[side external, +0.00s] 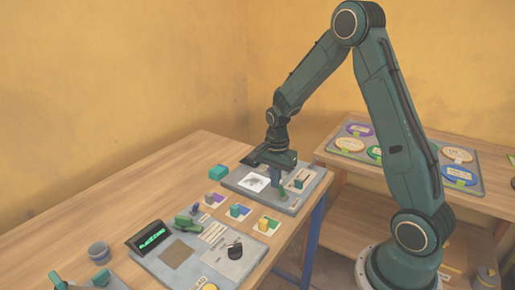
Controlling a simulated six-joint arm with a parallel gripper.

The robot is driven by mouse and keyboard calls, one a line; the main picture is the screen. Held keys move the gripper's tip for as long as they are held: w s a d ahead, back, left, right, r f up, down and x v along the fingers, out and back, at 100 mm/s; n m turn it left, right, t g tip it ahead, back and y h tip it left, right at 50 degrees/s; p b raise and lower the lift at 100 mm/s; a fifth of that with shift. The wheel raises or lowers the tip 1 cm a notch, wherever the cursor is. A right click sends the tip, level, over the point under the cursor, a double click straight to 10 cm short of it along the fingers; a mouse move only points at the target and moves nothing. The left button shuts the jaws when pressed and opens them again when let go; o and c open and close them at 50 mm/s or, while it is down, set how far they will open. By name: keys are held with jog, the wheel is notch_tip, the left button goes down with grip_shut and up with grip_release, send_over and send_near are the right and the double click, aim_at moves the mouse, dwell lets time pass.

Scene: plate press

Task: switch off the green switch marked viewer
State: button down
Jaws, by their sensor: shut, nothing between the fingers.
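My gripper (276,181) is shut and empty, pointing down just above the grey panel (243,190) with a white picture plate at the table's right end. A small green piece (282,191) shows right beside the fingertips. It looks like a switch, but I cannot read any mark on it, and I cannot tell if the fingers touch it. A teal block-like piece (298,184) stands on a pale label to the right on the same panel. The gripper body hides the back of the panel.
A nearer grey console (150,256) carries a lit green display (151,236), a green handle (186,221) and a black knob (235,249). Several coloured blocks on cards lie between. A shelf behind holds oval plates.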

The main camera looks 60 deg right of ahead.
aim_at(279, 186)
jog(key=shift+s, duration=1.25)
jog(key=shift+r, duration=0.1)
jog(key=shift+w+r, duration=0.2)
jog(key=shift+r, duration=0.9)
jog(key=shift+w+r, duration=0.25)
jog(key=shift+r, duration=0.85)
jog(key=shift+w+r, duration=0.2)
jog(key=shift+r, duration=1)
jog(key=shift+r, duration=0.1)
jog(key=shift+s+a+r, duration=0.1)
jog(key=shift+a+r, duration=0.1)
jog(key=s+a+r+n+t, duration=0.2)
jog(key=s+a+r+n, duration=0.5)
jog(key=s+n, duration=0.2)
jog(key=s+a+r+n+t, duration=0.3)
jog(key=s+a+r+n, duration=0.3)
jog(key=s+n, duration=0.3)
jog(key=shift+s+a+r+t, duration=0.3)
jog(key=shift+s+a+r, duration=0.1)
jog(key=shift+r, duration=0.25)
